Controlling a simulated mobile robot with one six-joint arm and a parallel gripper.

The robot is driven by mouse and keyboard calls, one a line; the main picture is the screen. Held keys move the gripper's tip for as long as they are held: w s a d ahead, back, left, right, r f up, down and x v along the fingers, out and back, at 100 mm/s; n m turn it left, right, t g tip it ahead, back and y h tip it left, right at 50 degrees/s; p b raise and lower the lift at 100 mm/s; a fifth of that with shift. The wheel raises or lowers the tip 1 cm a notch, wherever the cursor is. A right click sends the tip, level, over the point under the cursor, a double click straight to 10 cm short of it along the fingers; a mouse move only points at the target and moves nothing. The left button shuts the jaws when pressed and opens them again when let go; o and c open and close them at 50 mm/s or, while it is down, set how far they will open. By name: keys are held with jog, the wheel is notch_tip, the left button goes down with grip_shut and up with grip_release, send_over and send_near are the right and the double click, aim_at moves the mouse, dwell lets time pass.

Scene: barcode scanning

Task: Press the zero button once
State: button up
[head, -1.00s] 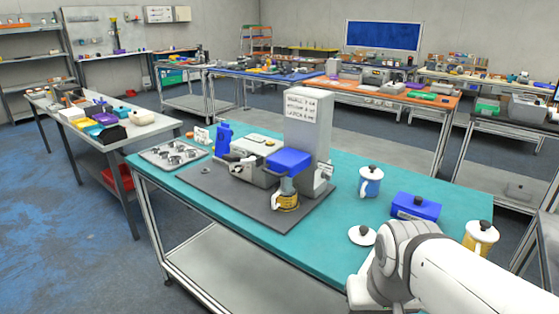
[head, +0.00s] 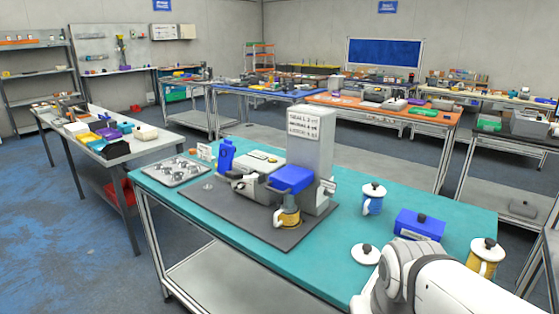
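A zero button cannot be made out at this size. On the teal table (head: 440,213) a dark grey mat (head: 236,217) carries a grey machine with a tall block (head: 310,165), which has a sheet of unreadable printed lines on it. A blue part (head: 291,178) juts from its front above a yellow cup (head: 288,217). A lower grey box (head: 258,183) with a pale pad on top stands beside it at left. My white arm enters at the lower right, in front of the table. My gripper does not show.
A tray of metal parts (head: 176,171) and a blue bottle (head: 226,155) are at the table's left. Other workbenches lie behind.

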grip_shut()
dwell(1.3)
